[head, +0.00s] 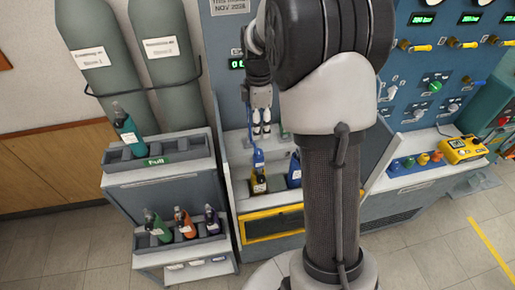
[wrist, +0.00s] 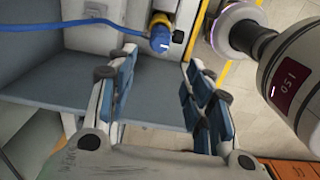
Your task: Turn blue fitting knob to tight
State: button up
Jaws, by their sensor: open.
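The blue fitting (head: 258,158) sits on top of a small yellow-and-black bottle (head: 259,182) in the bench bay, with a blue hose running up from it. In the wrist view the blue fitting (wrist: 160,40) and the yellow bottle top (wrist: 161,19) lie beyond my fingertips, roughly between them in the picture. My gripper (head: 262,132) is open and empty, pointing down above the fitting. In the wrist view its two fingers (wrist: 160,68) are spread wide and touch nothing visible. The knob's markings are too small to read.
A blue bottle (head: 294,171) stands just right of the fitting. The blue hose (wrist: 72,24) crosses the wrist view's upper left. A rack (head: 163,183) with several bottles stands at left. A panel with several knobs (head: 431,87) and a yellow device (head: 463,148) are at right.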

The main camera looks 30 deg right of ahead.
aim_at(258, 151)
notch_tip(258, 151, down, 12)
jog(key=shift+r+b, duration=0.2)
jog(key=shift+b, duration=0.9)
jog(key=shift+c, duration=0.2)
jog(key=c, duration=1)
